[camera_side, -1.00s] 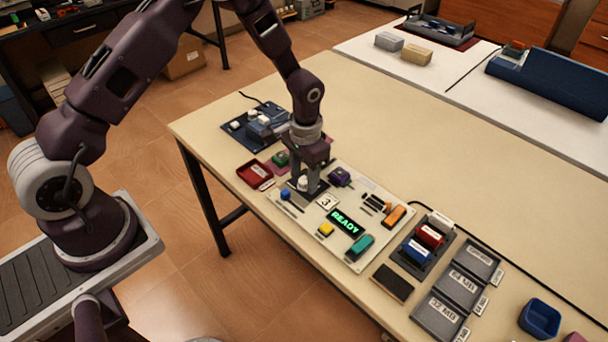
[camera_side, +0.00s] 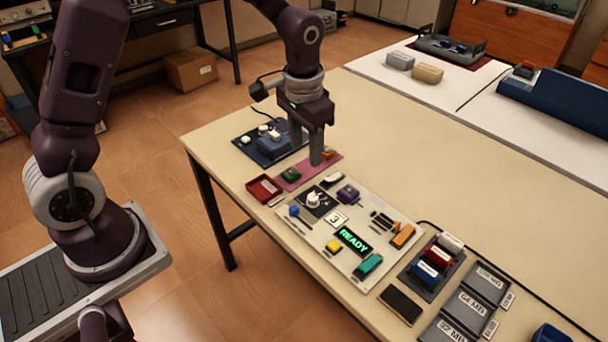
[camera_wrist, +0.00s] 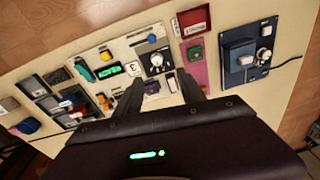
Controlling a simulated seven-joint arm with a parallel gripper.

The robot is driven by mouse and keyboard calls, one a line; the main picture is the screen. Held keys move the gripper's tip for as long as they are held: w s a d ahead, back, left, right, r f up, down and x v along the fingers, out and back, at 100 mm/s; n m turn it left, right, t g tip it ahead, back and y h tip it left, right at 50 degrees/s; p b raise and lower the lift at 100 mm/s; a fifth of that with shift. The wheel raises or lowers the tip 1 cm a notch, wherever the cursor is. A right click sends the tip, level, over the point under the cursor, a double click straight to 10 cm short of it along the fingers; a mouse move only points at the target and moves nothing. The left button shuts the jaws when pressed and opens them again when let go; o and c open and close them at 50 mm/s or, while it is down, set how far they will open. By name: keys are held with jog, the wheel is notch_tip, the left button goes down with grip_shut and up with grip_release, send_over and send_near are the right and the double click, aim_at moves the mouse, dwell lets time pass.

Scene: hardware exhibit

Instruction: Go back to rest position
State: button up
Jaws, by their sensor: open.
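My gripper (camera_side: 306,150) is open and empty, raised above the table near its far left part, over the pink mat area. In the wrist view my gripper (camera_wrist: 162,88) has its two fingers spread apart with nothing between them. The pale control panel (camera_side: 385,229) lies in front of it, with a lit green READY display (camera_side: 353,241), a white knob (camera_side: 313,199), a tile marked 3 (camera_side: 336,219) and colored blocks around it.
A dark blue board (camera_side: 248,151) with white knobs and a pink mat (camera_side: 287,184) with a green block are close under my gripper. A red tray (camera_side: 264,189) sits at the table's left edge. Grey labelled trays (camera_side: 466,303) stand at right. The table's far middle is clear.

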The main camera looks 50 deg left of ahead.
jog(key=s+r+t, duration=0.3)
jog(key=s+r, duration=1.1)
jog(key=r, duration=0.1)
jog(key=s+n+t, duration=0.1)
jog(key=s, duration=0.9)
jog(key=shift+d+r+t+h, duration=0.2)
jog(key=shift+r+t+h, duration=0.1)
jog(key=shift+r, duration=0.05)
